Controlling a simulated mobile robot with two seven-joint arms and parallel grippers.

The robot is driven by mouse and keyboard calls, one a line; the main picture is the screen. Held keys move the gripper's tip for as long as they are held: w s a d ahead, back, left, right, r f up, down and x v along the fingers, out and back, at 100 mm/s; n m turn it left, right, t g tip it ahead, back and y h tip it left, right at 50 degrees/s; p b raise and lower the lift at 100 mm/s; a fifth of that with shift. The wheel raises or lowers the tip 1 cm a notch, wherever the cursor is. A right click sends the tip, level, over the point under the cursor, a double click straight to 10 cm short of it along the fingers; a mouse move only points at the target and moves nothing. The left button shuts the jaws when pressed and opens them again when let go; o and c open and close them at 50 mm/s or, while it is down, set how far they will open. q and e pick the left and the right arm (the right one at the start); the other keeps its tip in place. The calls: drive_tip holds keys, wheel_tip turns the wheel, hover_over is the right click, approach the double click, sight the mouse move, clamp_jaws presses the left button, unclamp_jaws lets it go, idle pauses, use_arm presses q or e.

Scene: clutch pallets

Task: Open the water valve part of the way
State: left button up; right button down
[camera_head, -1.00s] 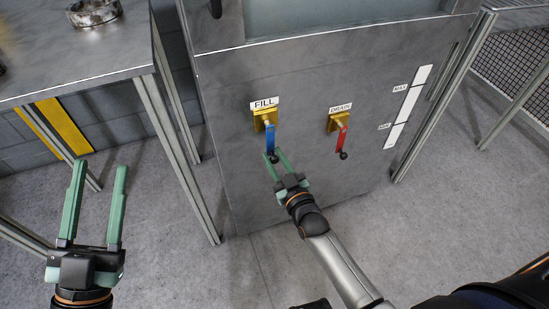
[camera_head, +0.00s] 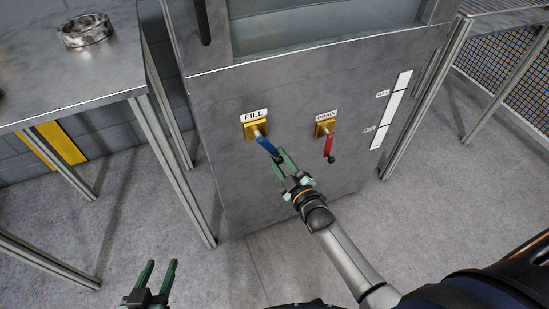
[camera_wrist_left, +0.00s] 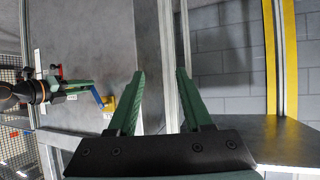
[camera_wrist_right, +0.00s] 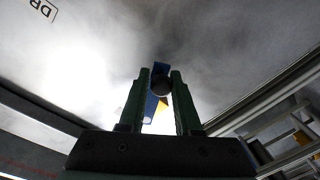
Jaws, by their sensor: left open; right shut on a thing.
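The blue FILL valve handle (camera_head: 266,145) sits on a yellow valve body (camera_head: 254,131) under the FILL label (camera_head: 255,116) on the grey tank front. The handle is tilted down to the right. My right gripper (camera_head: 284,163) is shut on the handle near its black knob end. The right wrist view shows the black knob (camera_wrist_right: 161,85) between the green fingers. The red DRAIN handle (camera_head: 329,147) hangs nearly straight down, apart from the gripper. My left gripper (camera_head: 160,269) is open and empty at the lower left, over the floor.
A metal table (camera_head: 105,75) with a metal ring (camera_head: 84,31) on it stands at the left. A white MAX/MIN gauge strip (camera_head: 391,110) is on the tank right of the DRAIN valve. The floor in front is clear.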

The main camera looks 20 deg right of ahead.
use_arm(q)
drive_tip(key=s+f+g, duration=0.2)
drive_tip(key=s+f, duration=0.2)
drive_tip(key=shift+f+n+g+p, duration=0.3)
drive_tip(key=shift+f+g+p, duration=0.1)
use_arm(e)
drive_tip(key=shift+d+r+n, duration=0.25)
drive_tip(key=shift+d+n, duration=0.15)
drive_tip(key=shift+n, duration=0.3)
use_arm(q)
drive_tip(key=shift+d, duration=0.1)
use_arm(e)
drive_tip(key=c, duration=0.7)
unclamp_jaws()
drive_tip(key=shift+d+r, duration=0.1)
drive_tip(key=shift+o, duration=0.2)
use_arm(q)
drive_tip(key=shift+w+d+r+p, duration=0.15)
drive_tip(key=shift+r+p, duration=0.35)
drive_tip(key=shift+p, duration=0.1)
drive_tip(key=shift+w+d+r+p, duration=0.1)
drive_tip(key=shift+r+p, duration=0.35)
drive_tip(key=shift+p, duration=0.15)
use_arm(e)
drive_tip(key=s+d, duration=0.1)
drive_tip(key=s, duration=1.1)
drive_tip(key=shift+s+r, duration=0.25)
